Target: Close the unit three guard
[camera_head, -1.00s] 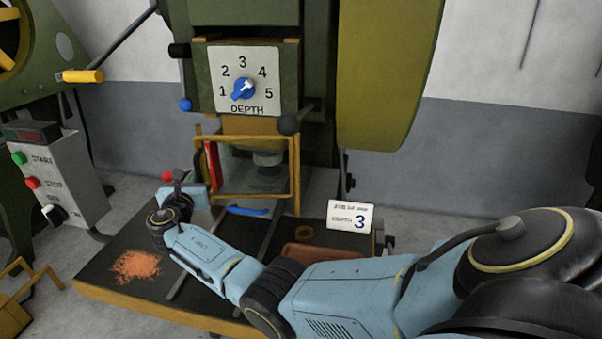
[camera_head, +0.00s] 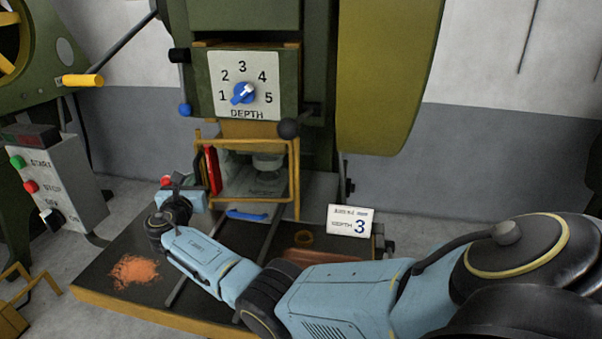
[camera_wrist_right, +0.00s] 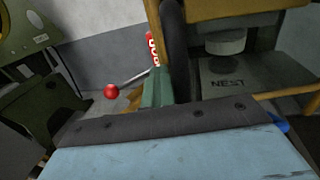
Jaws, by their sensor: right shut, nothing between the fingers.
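The unit's guard shows as a yellow frame (camera_head: 296,178) in front of the press opening. A red strip (camera_head: 211,168) stands at its left; in the wrist view the red strip with white lettering (camera_wrist_right: 153,50) is beside a yellow post. I cannot tell how far the guard is swung. A red ball knob (camera_head: 166,180) is just left of my right gripper (camera_head: 184,190); the wrist view shows the knob (camera_wrist_right: 110,91) on a thin rod. My right gripper is shut and empty, left of the frame, its fingertips partly hidden. My left gripper is out of view.
A DEPTH dial (camera_head: 242,93) is above the opening. A card reading depth 3 (camera_head: 349,221) stands at the bench's right. Copper shavings (camera_head: 134,271) lie on the dark bench (camera_head: 110,262). A blue handle (camera_head: 246,215) lies below the frame. A START/STOP box (camera_head: 75,180) stands left.

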